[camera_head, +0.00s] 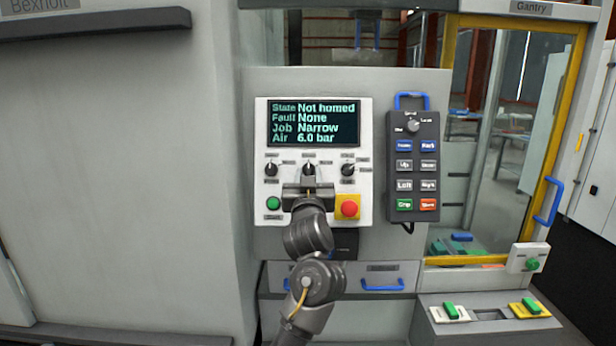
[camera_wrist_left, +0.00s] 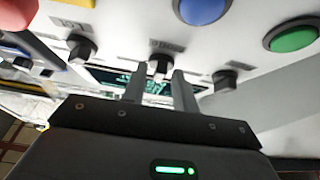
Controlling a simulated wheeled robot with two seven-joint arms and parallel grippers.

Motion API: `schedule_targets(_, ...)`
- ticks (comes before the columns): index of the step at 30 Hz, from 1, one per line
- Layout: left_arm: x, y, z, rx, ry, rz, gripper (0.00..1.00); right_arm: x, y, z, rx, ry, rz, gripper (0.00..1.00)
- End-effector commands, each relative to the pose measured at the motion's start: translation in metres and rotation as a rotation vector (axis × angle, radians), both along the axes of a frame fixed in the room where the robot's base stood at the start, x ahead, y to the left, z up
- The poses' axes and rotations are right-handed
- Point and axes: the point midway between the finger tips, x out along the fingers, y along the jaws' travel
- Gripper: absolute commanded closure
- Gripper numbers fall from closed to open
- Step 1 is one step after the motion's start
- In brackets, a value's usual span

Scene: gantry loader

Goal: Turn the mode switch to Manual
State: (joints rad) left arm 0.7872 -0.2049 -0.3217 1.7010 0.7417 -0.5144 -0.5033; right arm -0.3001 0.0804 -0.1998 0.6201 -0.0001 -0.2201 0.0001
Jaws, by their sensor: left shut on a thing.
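My left gripper (camera_head: 308,179) is in front of the white control panel (camera_head: 262,130) and is shut on the middle black rotary switch (camera_head: 309,169). In the left wrist view the fingers (camera_wrist_left: 158,76) stand on either side of this middle switch (camera_wrist_left: 161,65). Its pointer looks roughly upright in the head view. A left switch (camera_head: 270,169) and a right switch (camera_head: 348,170) flank it. The labels around the switches are too small to read surely, so I cannot tell which one says Manual. My right gripper is not in view.
The display (camera_head: 314,123) reads Not homed, None, Narrow, 6.0 bar. Below the switches are a green button (camera_head: 273,203) and a red emergency button (camera_head: 349,208); a blue button (camera_wrist_left: 203,9) shows in the wrist view. A grey pendant (camera_head: 414,165) hangs at the right.

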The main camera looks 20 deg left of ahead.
Motion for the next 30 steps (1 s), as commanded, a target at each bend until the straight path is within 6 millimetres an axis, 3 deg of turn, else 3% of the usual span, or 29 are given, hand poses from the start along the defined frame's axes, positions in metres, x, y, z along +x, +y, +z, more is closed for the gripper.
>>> schedule_targets(7,0.0,0.0,0.002,0.0,-0.004,0.0,0.94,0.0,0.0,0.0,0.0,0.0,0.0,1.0)
schedule_targets(8,0.0,0.0,0.002,0.0,-0.004,0.0,0.67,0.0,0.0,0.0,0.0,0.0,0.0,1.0)
schedule_targets(9,0.0,0.0,0.002,0.0,-0.004,0.0,0.66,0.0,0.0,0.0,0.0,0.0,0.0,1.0)
schedule_targets(19,-0.006,-0.002,0.0,0.0,-0.002,-0.002,0.66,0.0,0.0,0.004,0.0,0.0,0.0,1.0)
schedule_targets(30,-0.058,-0.016,-0.014,-0.001,-0.001,-0.002,0.66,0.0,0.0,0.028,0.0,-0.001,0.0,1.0)
